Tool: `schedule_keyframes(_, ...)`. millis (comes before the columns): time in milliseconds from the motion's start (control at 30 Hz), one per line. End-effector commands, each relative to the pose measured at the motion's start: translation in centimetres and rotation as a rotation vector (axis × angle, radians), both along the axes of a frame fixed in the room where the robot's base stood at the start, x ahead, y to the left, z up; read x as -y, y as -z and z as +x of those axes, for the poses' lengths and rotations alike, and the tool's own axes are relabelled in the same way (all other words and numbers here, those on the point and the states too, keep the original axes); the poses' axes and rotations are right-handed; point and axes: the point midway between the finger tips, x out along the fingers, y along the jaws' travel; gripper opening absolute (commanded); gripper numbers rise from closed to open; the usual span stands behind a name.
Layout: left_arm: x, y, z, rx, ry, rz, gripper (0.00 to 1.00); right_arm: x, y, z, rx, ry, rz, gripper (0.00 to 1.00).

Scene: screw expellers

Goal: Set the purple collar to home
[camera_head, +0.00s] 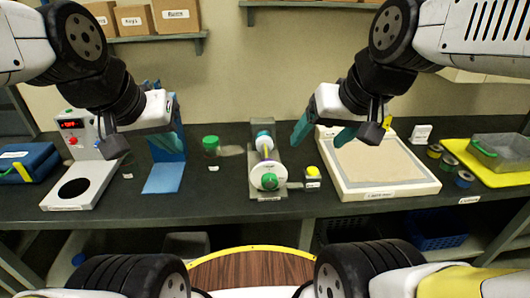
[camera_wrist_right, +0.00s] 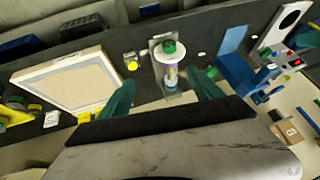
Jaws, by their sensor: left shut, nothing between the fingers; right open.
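A screw expeller (camera_head: 281,192) stands on the dark bench in the middle of the head view. Its shaft runs between white discs, with a green knob (camera_head: 270,181) at the near end and a teal part (camera_head: 263,135) at the far end. The purple collar (camera_wrist_right: 169,70) is a small band on the shaft between the discs; its exact setting is too small to read. My right gripper (camera_head: 319,142) is open and empty, above and right of the expeller; its teal fingers also show in the wrist view (camera_wrist_right: 163,92). My left gripper (camera_head: 168,143) is shut and empty, left of the expeller.
A yellow-button box (camera_head: 312,178) stands close right of the expeller, and a green-lidded jar (camera_head: 211,146) to its left. A blue stand (camera_head: 163,178) is below my left gripper. A large pale tray (camera_head: 385,190) fills the bench on the right.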

Motion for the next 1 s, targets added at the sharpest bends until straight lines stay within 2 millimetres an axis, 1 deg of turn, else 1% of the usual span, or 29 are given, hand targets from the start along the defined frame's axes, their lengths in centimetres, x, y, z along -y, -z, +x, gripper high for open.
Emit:
schedule_keyframes(167,0.0,0.0,0.0,0.0,0.0,0.0,0.0,-0.8,1.5,2.7,-0.132,-0.033,0.047,0.75)
schedule_keyframes(367,0.0,0.0,0.0,0.0,0.0,0.0,0.0,-2.0,4.6,7.4,-0.308,-0.09,0.164,0.75)
schedule_keyframes(467,0.0,0.0,0.0,0.0,0.0,0.0,0.0,-2.4,6.6,9.9,-0.379,-0.114,0.238,0.75)
schedule_keyframes(600,0.0,0.0,0.0,0.0,0.0,0.0,0.0,-2.7,10.0,13.4,-0.456,-0.139,0.356,0.75)
schedule_keyframes(700,0.0,0.0,0.0,0.0,0.0,0.0,0.0,-2.8,12.4,15.5,-0.492,-0.15,0.438,0.75)
schedule_keyframes(833,0.0,0.0,0.0,0.0,0.0,0.0,0.0,-2.7,15.1,17.5,-0.515,-0.157,0.52,0.75)
schedule_keyframes(900,0.0,0.0,0.0,0.0,0.0,0.0,0.0,-2.7,16.0,18.1,-0.518,-0.158,0.548,0.75)
schedule_keyframes(1000,0.0,0.0,0.0,0.0,0.0,0.0,0.0,-2.7,16.7,18.6,-0.52,-0.16,0.57,0.75)
